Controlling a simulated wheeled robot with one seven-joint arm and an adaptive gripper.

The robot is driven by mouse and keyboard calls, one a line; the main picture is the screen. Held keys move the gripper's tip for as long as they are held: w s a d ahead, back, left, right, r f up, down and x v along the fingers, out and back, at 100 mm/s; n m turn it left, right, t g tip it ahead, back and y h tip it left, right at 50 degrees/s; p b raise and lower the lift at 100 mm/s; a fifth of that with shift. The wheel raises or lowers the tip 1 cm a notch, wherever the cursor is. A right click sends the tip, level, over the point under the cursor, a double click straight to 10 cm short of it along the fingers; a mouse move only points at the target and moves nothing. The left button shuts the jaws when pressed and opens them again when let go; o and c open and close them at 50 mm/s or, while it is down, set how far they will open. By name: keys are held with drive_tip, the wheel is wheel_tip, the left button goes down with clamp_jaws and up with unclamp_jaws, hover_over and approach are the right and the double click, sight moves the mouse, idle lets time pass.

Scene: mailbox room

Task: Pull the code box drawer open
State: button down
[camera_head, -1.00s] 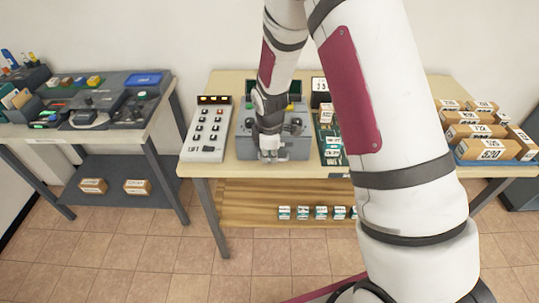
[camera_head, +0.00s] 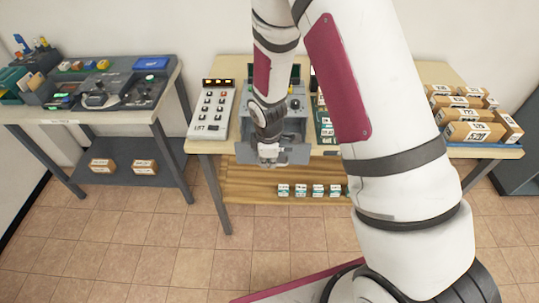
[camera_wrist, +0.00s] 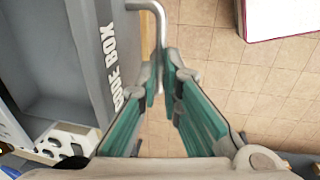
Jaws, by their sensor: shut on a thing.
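The code box (camera_head: 292,108) is a grey unit on the middle table, partly hidden behind my arm. Its drawer (camera_head: 294,154) sticks out toward me past the table's front edge. In the wrist view, the drawer front (camera_wrist: 92,45) carries the words "CODE BOX", and a grey hollow, seemingly the drawer's inside, shows to its left. A bent metal handle (camera_wrist: 160,25) stands off the front. My gripper (camera_wrist: 162,75) is shut on this handle, with its teal fingers on either side. In the head view my gripper (camera_head: 268,155) is at the drawer front.
A keypad panel (camera_head: 211,112) stands left of the code box. Boxes in a blue tray (camera_head: 488,151) sit at the right. A lower shelf (camera_head: 250,185) holds several small labelled boxes. Another table (camera_head: 100,118) stands left. The tiled floor in front is clear.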

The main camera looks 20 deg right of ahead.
drive_tip(key=c, duration=2)
unclamp_jaws()
drive_tip(key=shift+r, duration=0.1)
wheel_tip(320, 180, up, 12)
drive_tip(key=s, duration=0.2)
drive_tip(key=shift+a+f, duration=0.2)
drive_tip(key=shift+a, duration=0.1)
wheel_tip(320, 180, up, 9)
drive_tip(key=s+d+m+t, duration=0.1)
drive_tip(key=s+d+m, duration=0.1)
drive_tip(key=s+m, duration=0.1)
drive_tip(key=s+d+r+m+t, duration=0.2)
drive_tip(key=s+r+m, duration=0.9)
drive_tip(key=s+r, duration=0.5)
drive_tip(key=shift+s+m+t+y, duration=0.3)
drive_tip(key=shift+s, duration=0.95)
